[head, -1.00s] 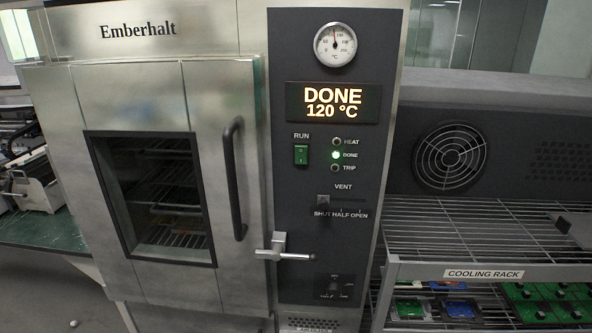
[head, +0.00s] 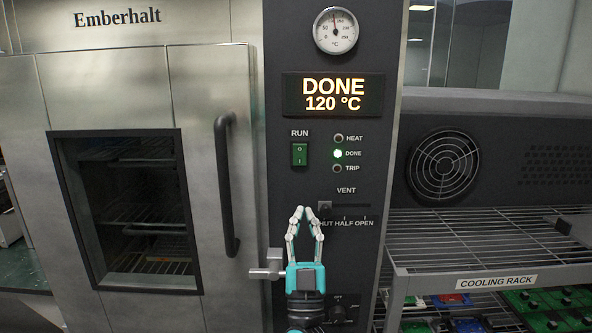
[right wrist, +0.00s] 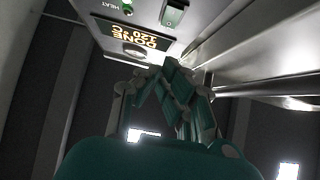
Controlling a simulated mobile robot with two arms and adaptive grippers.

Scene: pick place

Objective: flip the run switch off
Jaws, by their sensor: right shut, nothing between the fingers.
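The green RUN switch (head: 299,154) is a rocker on the dark control panel (head: 286,218), below the display. The display (head: 333,95) reads DONE 120 °C, and the green DONE lamp is lit. My right gripper (head: 305,213) is shut and empty, fingers pointing up, below the switch and beside the vent slider. In the right wrist view the gripper (right wrist: 160,75) shows with its fingertips together, and the switch (right wrist: 173,14) is at the top, apart from them. My left gripper is not in view.
The oven door (head: 205,150) with its vertical handle (head: 228,185) is closed on the left. A door latch (head: 268,264) sticks out left of my right gripper. The vent slider (head: 324,208) is close to the fingertips. A cooling rack (head: 480,240) stands at the right.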

